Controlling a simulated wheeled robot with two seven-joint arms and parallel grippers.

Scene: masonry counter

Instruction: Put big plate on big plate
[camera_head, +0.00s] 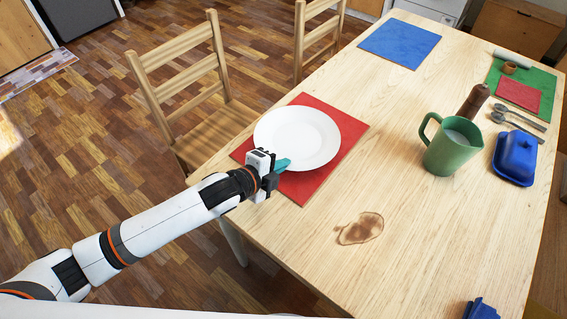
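A big white plate (297,134) lies over the red placemat (345,126) near the table's left edge. I cannot tell whether it is one plate or more than one stacked. My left gripper (282,164) is at the plate's near lower-left rim, with a teal fingertip overlapping the rim in the picture. Whether its fingers are open or closed on the rim is hidden by the wrist and the viewing angle. My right gripper is out of view. No separate second big plate shows clearly.
A green pitcher (453,150), a brown bottle (474,101) and a blue butter dish (516,156) stand at the right. A blue placemat (400,43) lies bare at the far end. Wooden chairs (192,88) line the left side. The table's middle is mostly clear, with a brown stain (361,229).

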